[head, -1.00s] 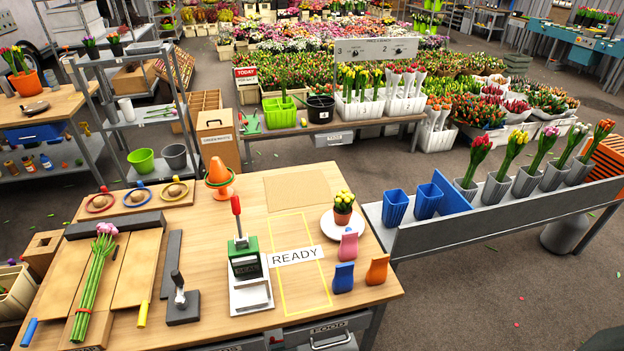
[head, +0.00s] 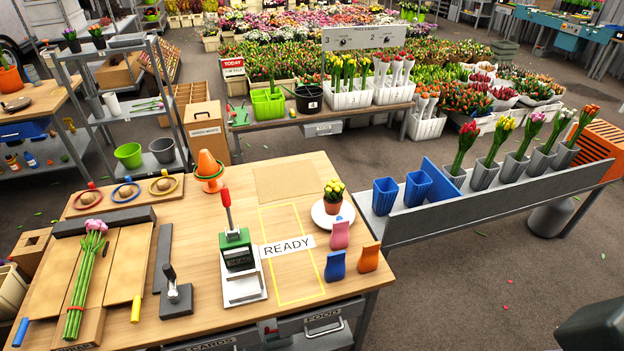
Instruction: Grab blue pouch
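The blue pouch (head: 335,266) stands upright on the wooden table near its front right, at the right edge of the yellow-outlined area. An orange pouch (head: 369,257) stands to its right and a pink pouch (head: 339,234) stands just behind it. A dark, rounded shape shows at the bottom right corner, likely part of my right arm; no fingers show on it. Neither of my grippers can be seen.
A green press with a red handle (head: 236,250) stands left of the READY label (head: 287,246). A potted yellow flower (head: 333,196) sits on a white plate behind the pouches. A grey bench (head: 480,206) with flower cups stands to the right. Open floor lies right of the table.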

